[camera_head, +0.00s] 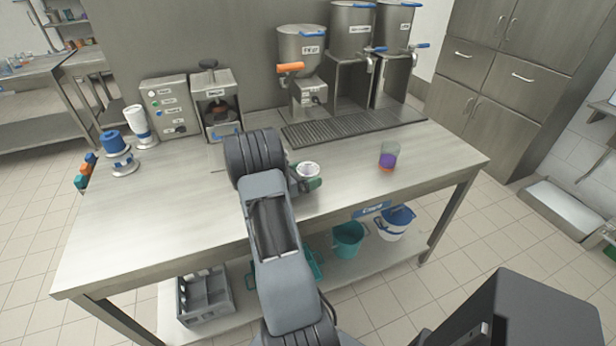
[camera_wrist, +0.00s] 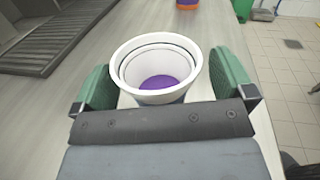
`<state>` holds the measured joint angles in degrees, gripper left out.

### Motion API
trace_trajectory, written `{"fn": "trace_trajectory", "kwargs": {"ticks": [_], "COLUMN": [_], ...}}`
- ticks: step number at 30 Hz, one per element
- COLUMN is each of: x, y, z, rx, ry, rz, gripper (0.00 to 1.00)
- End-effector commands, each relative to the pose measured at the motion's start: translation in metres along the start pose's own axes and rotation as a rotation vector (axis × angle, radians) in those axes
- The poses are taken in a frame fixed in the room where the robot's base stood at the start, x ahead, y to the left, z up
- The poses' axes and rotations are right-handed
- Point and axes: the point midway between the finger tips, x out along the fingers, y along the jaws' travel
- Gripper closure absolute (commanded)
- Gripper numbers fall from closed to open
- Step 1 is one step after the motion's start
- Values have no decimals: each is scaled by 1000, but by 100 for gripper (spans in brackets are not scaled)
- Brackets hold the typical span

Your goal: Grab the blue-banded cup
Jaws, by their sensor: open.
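A white cup (camera_head: 308,170) stands on the steel table, just right of my wrist. In the wrist view this cup (camera_wrist: 160,62) shows a double white rim and purple contents inside. A greyish-blue strip shows low on its outer wall, partly hidden by my gripper's body. My gripper (camera_head: 306,180) is open, with one green finger on each side of the cup in the wrist view (camera_wrist: 161,75).
Several steel dispensers (camera_head: 302,48) stand at the back, with a drip grate (camera_head: 352,126) before them. A control box (camera_head: 165,108) and a press-like machine (camera_head: 217,100) stand at back left. The table's right front is clear. Buckets (camera_head: 347,240) sit on the lower shelf.

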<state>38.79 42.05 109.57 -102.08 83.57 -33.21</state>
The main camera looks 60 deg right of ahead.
Motion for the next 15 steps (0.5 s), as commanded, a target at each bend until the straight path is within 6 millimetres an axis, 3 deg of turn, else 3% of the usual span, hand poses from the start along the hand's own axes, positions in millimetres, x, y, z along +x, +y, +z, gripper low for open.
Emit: {"fn": "trace_trajectory", "kwargs": {"ticks": [2, 15], "x": [0, 0], "y": [0, 0], "z": [0, 0], "rx": [0, 0], "ry": [0, 0], "rz": [0, 0], "gripper": [1, 43]}}
